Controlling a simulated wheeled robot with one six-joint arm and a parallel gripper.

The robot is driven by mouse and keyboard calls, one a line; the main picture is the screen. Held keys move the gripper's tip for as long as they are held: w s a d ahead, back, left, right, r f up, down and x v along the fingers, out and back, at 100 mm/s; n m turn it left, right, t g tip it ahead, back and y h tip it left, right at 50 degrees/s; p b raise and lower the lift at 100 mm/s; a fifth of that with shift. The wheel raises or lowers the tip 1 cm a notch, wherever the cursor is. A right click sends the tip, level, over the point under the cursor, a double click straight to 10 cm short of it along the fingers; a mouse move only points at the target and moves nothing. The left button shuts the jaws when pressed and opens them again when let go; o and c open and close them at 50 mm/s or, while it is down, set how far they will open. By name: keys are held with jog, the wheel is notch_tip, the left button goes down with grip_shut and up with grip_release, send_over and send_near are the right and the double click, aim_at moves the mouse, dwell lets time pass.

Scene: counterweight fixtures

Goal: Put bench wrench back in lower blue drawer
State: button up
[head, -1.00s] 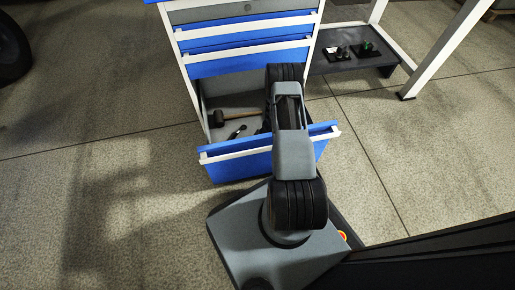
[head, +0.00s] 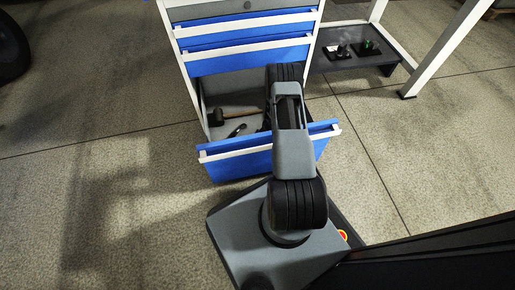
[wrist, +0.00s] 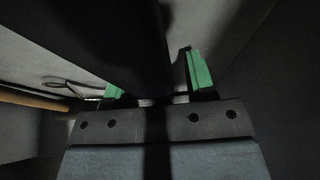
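The lower blue drawer (head: 240,163) is pulled open at the bottom of the cabinet. A small dark tool (head: 237,130) lies in it near the front; it may be the bench wrench, but it is too small to be sure. My arm reaches down into the drawer and hides its right part and my gripper in the head view. In the wrist view, my gripper (wrist: 156,84) has its green-tipped fingers apart. A large dark shape, object or shadow, partly covers the left finger. A thin looped tool (wrist: 65,88) lies on the grey floor left of the left finger.
A mallet (head: 216,117) with a wooden handle lies behind the small tool; a wooden handle (wrist: 32,98) shows at the wrist view's left edge. The drawers above are shut. A dark shelf (head: 345,62) with small items stands at the right. Open floor lies left.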

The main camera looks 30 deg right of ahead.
jog(key=o, duration=0.5)
jog(key=shift+c, duration=0.2)
jog(key=p+v, duration=0.7)
jog(key=v, duration=0.7)
